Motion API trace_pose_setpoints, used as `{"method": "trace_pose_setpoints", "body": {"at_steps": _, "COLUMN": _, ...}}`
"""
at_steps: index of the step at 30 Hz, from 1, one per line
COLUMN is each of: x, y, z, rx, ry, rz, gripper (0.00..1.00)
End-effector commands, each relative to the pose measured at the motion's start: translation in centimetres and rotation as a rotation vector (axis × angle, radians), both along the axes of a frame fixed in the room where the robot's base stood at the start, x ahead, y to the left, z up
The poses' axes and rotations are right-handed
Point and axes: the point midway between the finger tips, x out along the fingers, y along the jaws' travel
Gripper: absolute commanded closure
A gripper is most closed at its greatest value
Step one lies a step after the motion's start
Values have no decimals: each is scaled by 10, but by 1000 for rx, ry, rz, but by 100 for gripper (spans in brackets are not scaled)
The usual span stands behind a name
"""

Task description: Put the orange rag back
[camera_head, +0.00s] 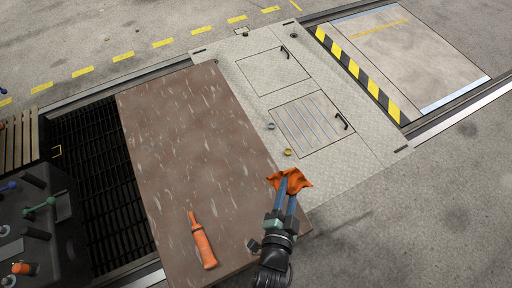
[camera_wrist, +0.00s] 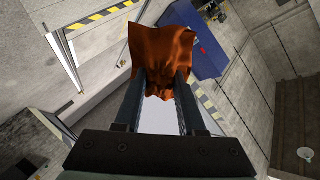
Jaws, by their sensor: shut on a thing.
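The orange rag (camera_head: 291,181) hangs bunched at the tips of my gripper (camera_head: 286,188) in the head view, over the right edge of the brown board. My gripper is shut on the rag. In the wrist view the rag (camera_wrist: 163,52) spreads out beyond the fingertips of my gripper (camera_wrist: 162,85), with its lower part pinched between them. The rag hides part of what lies behind it.
An orange tool (camera_head: 202,242) lies on the brown board (camera_head: 185,130). A yellow ring (camera_head: 288,152) and a grey ring (camera_head: 271,126) lie on the metal plates (camera_head: 310,100). A dark grating (camera_head: 95,150) and a dark bench with tools (camera_head: 40,225) are at left.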

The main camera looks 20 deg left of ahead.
Motion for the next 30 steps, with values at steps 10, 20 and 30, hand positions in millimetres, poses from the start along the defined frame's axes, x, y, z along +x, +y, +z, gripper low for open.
{"method": "trace_pose_setpoints", "body": {"at_steps": 10, "x": 6, "y": 15, "z": -19, "rx": -25, "ry": 106, "rz": 99, "gripper": 100}}
{"method": "trace_pose_setpoints", "body": {"at_steps": 20, "x": 8, "y": 22, "z": -29, "rx": -44, "ry": 172, "rz": 164, "gripper": 100}}
{"method": "trace_pose_setpoints", "body": {"at_steps": 30, "x": 11, "y": 29, "z": -40, "rx": -76, "ry": 251, "rz": 238, "gripper": 100}}
